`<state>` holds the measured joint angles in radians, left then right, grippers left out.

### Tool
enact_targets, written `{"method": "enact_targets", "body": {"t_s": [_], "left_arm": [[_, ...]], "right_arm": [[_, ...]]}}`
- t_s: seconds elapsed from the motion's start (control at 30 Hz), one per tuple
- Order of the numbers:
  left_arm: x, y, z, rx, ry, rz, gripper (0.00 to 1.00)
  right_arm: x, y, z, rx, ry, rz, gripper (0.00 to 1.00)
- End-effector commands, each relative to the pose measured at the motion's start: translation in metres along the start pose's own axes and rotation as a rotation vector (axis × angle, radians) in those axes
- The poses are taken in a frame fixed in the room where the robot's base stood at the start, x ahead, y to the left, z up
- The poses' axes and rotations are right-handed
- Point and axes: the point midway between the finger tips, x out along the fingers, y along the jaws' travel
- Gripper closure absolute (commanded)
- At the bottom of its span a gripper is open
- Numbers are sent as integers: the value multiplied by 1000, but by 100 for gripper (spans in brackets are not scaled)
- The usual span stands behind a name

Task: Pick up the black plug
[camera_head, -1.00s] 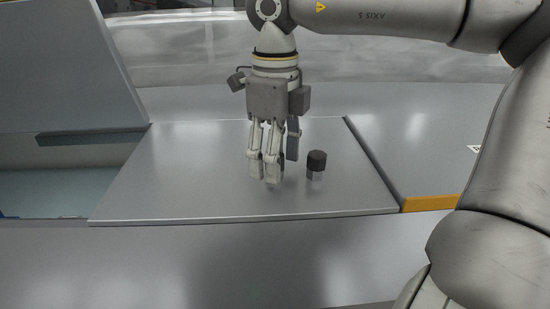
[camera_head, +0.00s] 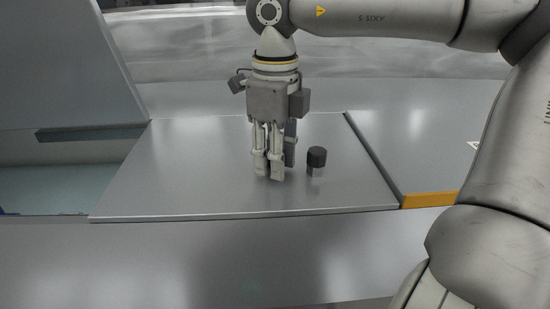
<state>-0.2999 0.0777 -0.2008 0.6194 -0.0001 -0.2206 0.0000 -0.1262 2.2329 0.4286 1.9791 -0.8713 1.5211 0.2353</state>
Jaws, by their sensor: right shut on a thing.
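The black plug (camera_head: 316,157) is a short dark cylinder with a lighter grey lower part. It stands upright on the grey metal plate (camera_head: 200,195), right of centre. My right gripper (camera_head: 276,170) points straight down just left of the plug, with a visible gap between them. Its two pale fingers and a dark finger behind them are close together, low over the plate. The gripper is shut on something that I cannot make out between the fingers. My left gripper is not in view.
A recessed opening with a pale floor (camera_head: 55,185) lies left of the plate, below a raised grey panel (camera_head: 50,70). An orange edge strip (camera_head: 428,200) is at the right. The plate's left and front parts are clear.

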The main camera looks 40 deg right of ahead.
Motion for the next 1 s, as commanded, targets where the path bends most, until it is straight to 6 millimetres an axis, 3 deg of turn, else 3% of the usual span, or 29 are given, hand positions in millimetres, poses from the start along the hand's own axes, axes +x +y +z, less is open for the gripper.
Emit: {"method": "enact_targets", "body": {"t_s": [0.17,0.33,0.6,0.7,1.0], "left_arm": [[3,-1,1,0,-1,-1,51],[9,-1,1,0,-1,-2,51],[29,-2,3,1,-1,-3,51],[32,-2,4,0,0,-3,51],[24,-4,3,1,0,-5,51]], "right_arm": [[-10,0,1,1,-3,-2,97],[-33,3,2,-1,-2,-4,97],[-92,49,29,-3,-2,-7,97],[-101,70,42,-5,3,-1,97],[-121,104,61,-6,2,4,97]]}}
